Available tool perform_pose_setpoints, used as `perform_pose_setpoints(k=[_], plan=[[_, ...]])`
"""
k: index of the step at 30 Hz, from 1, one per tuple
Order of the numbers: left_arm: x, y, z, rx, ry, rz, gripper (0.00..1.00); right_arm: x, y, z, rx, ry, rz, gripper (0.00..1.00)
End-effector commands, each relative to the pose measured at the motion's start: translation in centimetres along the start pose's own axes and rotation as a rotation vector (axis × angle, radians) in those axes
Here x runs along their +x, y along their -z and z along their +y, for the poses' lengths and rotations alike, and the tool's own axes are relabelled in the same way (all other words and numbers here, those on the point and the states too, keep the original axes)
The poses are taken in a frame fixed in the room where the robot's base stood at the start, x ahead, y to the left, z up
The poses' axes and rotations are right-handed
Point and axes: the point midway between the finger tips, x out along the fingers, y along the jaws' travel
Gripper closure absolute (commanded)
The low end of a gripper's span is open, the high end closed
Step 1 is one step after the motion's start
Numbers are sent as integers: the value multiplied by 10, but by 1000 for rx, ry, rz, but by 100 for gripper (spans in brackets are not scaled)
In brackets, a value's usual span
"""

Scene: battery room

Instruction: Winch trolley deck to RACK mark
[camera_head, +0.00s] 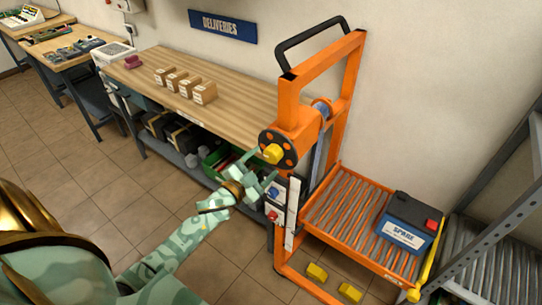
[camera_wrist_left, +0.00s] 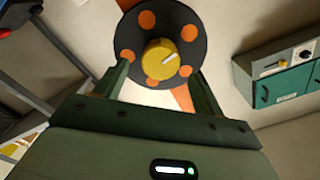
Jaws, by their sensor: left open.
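The orange winch trolley (camera_head: 350,75) stands against the wall. Its roller deck (camera_head: 335,215) is low and carries a blue and black battery labelled SPARE (camera_head: 405,225). The black winch wheel (camera_head: 290,138) with orange holes has a yellow knob (camera_head: 272,153). A white marker strip (camera_head: 292,215) runs down the mast; its markings are too small to read. My left gripper (camera_head: 262,172) is open, just below and in front of the knob. In the left wrist view, the knob (camera_wrist_left: 160,60) shows between its fingers, in front of the wheel (camera_wrist_left: 128,30); contact cannot be told. My right gripper is out of view.
A grey roller rack (camera_head: 485,270) stands right of the trolley. A wooden bench (camera_head: 235,85) with several small boxes (camera_head: 190,85) is behind left, under a DELIVERIES sign (camera_head: 222,25). Yellow blocks (camera_head: 317,272) sit low at the trolley's base. Tiled floor (camera_head: 90,170) is clear at left.

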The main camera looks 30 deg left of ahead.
Motion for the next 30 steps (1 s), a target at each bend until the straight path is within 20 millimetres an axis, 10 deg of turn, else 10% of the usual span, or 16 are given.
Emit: perform_pose_setpoints(k=[7,18,24,30], plan=[[39,-1,1,-1,0,-1,30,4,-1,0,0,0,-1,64],[47,0,0,0,-1,-1,30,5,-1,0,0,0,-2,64],[46,0,0,-1,-1,-1,75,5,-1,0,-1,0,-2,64],[46,-1,1,82,-1,0,75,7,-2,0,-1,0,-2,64]])
